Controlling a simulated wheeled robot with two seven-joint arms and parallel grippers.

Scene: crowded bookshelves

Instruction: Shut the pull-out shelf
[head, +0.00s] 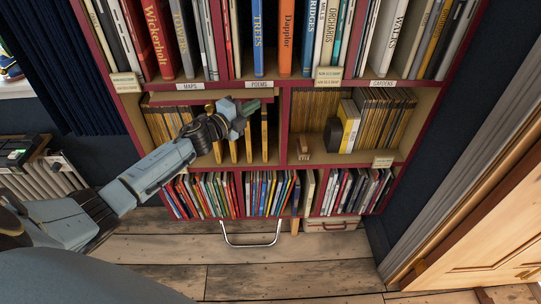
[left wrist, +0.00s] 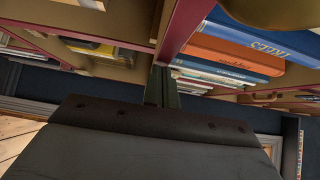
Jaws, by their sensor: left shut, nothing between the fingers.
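A thin red-edged board (head: 180,97), which looks like the pull-out shelf, lies just under the row labelled MAPS and POEMS in the head view. How far it sticks out is hard to tell. My left gripper (head: 243,109) is shut and empty in front of the bookcase, at the right part of this board. I cannot tell whether it touches the board. In the left wrist view the closed fingers (left wrist: 162,86) point at a red shelf edge (left wrist: 184,30). My right gripper is not in view.
The bookcase is packed with books, including a blue one (head: 258,40) above the gripper. A silver handle (head: 250,242) sticks out low in front. A wooden door (head: 475,240) stands at the right, and a box of rolls (head: 40,180) at the left.

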